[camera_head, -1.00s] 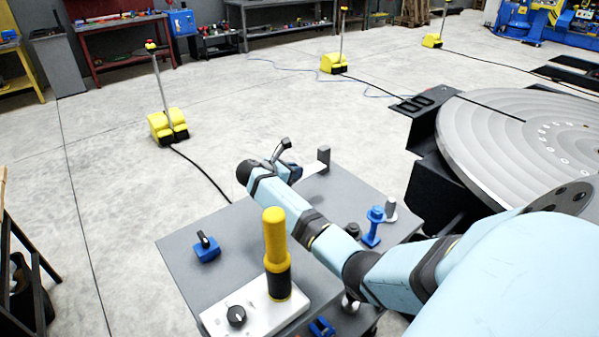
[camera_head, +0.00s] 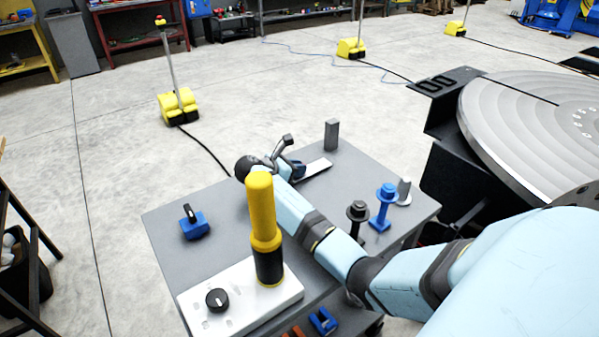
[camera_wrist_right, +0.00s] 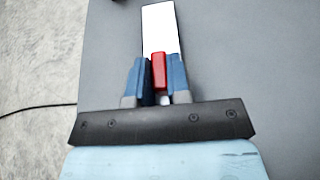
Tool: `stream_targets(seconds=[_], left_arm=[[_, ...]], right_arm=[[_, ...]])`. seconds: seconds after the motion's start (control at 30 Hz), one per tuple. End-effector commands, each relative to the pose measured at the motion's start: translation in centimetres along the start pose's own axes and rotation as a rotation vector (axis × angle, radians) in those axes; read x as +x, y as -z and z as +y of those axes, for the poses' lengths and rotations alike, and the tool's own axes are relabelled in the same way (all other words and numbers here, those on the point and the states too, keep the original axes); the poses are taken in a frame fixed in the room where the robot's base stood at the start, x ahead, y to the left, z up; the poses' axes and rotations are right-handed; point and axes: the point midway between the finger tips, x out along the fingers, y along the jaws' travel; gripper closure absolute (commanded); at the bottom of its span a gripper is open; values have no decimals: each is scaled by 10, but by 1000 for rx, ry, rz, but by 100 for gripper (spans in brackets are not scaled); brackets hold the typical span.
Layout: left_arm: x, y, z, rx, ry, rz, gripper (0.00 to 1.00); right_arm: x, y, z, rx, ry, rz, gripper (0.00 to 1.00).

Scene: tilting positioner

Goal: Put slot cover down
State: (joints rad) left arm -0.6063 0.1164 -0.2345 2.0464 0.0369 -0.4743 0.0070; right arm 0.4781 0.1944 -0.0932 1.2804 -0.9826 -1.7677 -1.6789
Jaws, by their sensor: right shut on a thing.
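The slot cover is a flat white strip with a red grip piece. In the head view the strip (camera_head: 316,169) sticks out to the right of my right gripper (camera_head: 297,168), low over the far part of the grey cart top (camera_head: 222,228). In the right wrist view, the blue fingers of my right gripper (camera_wrist_right: 158,75) are shut on the red piece (camera_wrist_right: 158,66), and the white strip (camera_wrist_right: 160,28) extends beyond it over the grey surface. I cannot tell whether the strip touches the top. The left gripper is in neither view.
A grey upright block (camera_head: 331,135) stands just beyond the strip. A blue bolt (camera_head: 384,207), a dark bolt (camera_head: 357,216) and a silver piece (camera_head: 403,191) stand to the right. A blue clamp (camera_head: 195,225) and a yellow handle (camera_head: 262,215) are nearer. The round positioner table (camera_head: 500,135) is at right.

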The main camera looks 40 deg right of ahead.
Motion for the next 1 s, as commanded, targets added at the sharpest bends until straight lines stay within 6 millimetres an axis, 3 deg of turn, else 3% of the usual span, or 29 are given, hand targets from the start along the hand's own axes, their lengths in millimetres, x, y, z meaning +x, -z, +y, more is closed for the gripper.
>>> stream_targets(seconds=[0.27, 0.3, 0.4, 0.73, 1.0], left_arm=[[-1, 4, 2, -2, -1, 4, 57], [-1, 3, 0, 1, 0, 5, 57], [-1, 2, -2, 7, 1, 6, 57], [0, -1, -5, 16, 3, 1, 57], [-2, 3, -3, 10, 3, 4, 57]], right_arm=[[0, 0, 0, -3, 1, 0, 100], [1, 2, 0, -3, 1, 1, 79], [1, 2, 0, -2, 1, 1, 58], [-2, 0, 0, -1, 0, 1, 58], [-45, -1, 0, -1, 0, 2, 58]])
